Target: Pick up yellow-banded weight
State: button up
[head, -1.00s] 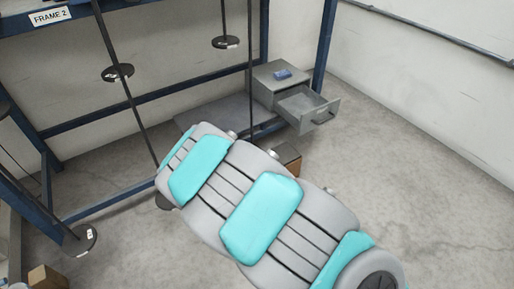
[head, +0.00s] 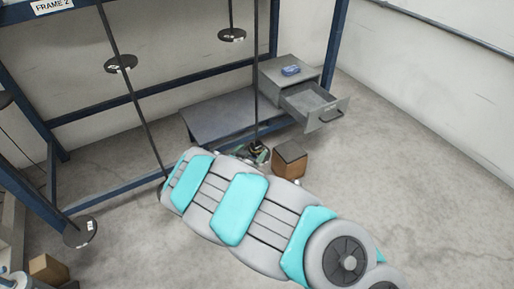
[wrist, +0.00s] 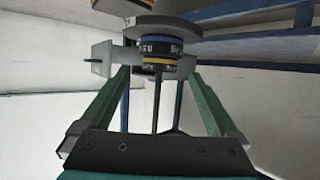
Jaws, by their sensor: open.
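In the wrist view, a stack of dark, labelled weights sits against a grey disc (wrist: 170,27). A yellow-banded weight (wrist: 158,61) shows at the stack's lower end, and a blue band (wrist: 160,43) lies above it, with another thin yellow line near the disc. My gripper (wrist: 146,60) is open, with one green finger on each side of the stack; I cannot tell whether either touches it. In the head view, my gripper (head: 257,152) is at the foot of a hanging rod, largely hidden by my arm, and the weights there are too small to tell apart.
A brown box (head: 290,160) stands on the floor just right of my gripper. Behind are a low grey platform (head: 220,117) and a cabinet with an open drawer (head: 315,104). Blue frame posts and other hanging rods with discs (head: 121,63) stand left. Floor at right is clear.

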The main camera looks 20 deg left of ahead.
aim_at(255, 147)
jog(key=shift+x, duration=1.6)
jog(key=c, duration=1.4)
jog(key=shift+c, duration=0.2)
